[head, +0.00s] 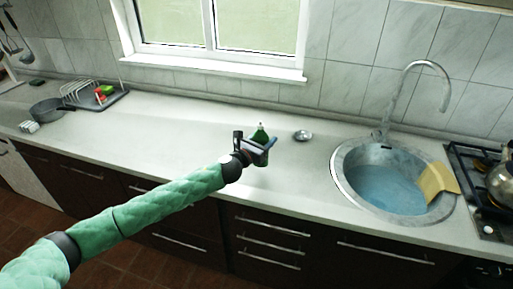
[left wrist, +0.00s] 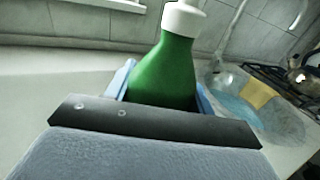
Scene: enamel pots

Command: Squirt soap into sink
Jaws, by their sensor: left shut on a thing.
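A green soap bottle with a white top (head: 261,134) stands upright on the counter, left of the sink. My left gripper (head: 262,147) is shut on it, with its fingers around the bottle's body. In the left wrist view the green bottle (left wrist: 166,72) sits between the blue fingers, its lower part hidden by the gripper. The round sink (head: 385,182) is to the right, apart from the bottle, and holds blue water. It also shows in the left wrist view (left wrist: 222,80). My right gripper is not in view.
A curved tap (head: 441,85) rises behind the sink, and a yellow cloth or board (head: 436,180) lies over its right rim. A small metal dish (head: 302,136) sits between bottle and sink. A stove with a kettle (head: 503,184) is far right.

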